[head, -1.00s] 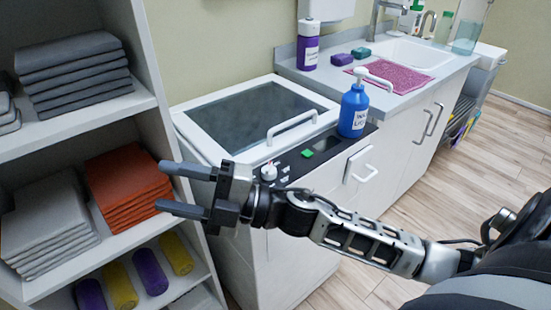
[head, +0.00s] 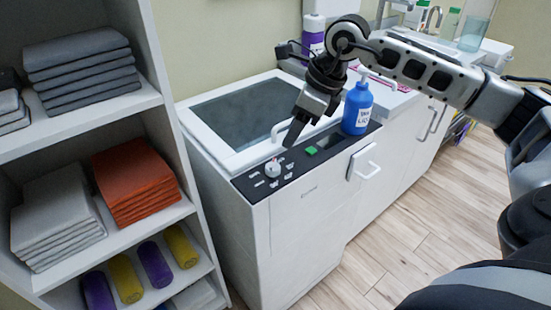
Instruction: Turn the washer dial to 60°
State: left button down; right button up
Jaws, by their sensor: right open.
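The washer (head: 296,226) is a white top-loader with a dark glass lid and a black control panel (head: 246,187) along its front top edge. The white dial (head: 272,169) sits toward the left end of that panel, with small white labels around it that are too small to read. My right gripper (head: 292,134) is above the panel, fingers pointing down and to the left, a little up and right of the dial and apart from it. It is open and empty; the fingers overlap in this view. My left gripper is not in view.
A blue pump bottle (head: 357,108) stands on the panel's right end, close to my right gripper. A green button (head: 311,151) lies between it and the dial. A lid handle (head: 280,130) rises behind the panel. A shelf with folded towels (head: 134,181) stands at the left.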

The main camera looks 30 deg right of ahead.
aim_at(274, 163)
jog(key=x, duration=1)
jog(key=shift+w+a+f+p, duration=0.15)
jog(key=shift+f+p, duration=0.15)
jog(key=c, duration=1)
